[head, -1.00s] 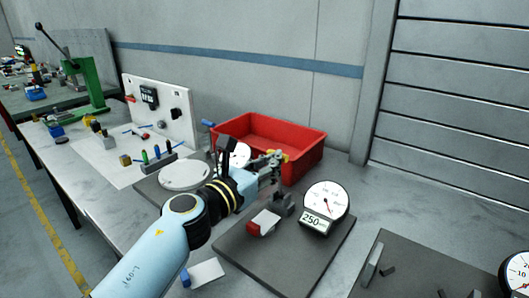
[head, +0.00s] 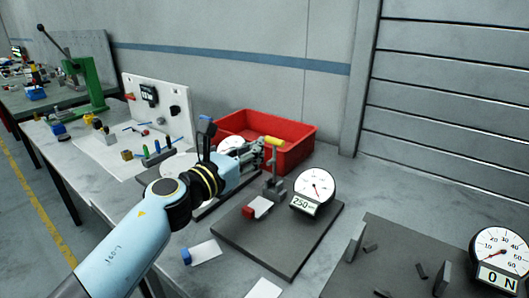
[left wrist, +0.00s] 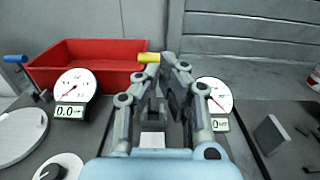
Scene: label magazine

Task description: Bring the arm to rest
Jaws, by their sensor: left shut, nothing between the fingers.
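My left gripper (head: 262,147) is at the end of the light-blue arm, raised above the bench. Its fingers are shut with nothing between them; in the left wrist view they are also together (left wrist: 176,64). A yellow handle (head: 273,141) shows close beside the fingertips; in the left wrist view it appears just left of them (left wrist: 149,57). I cannot tell whether they touch. My right gripper is not in view.
A red crate (head: 306,139) stands behind the gripper. A dial gauge (head: 314,186) and a red-and-white piece (head: 257,208) are on a dark plate (head: 275,250). Another gauge (head: 497,250) is at the right. The bench between the dark plates is mostly clear.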

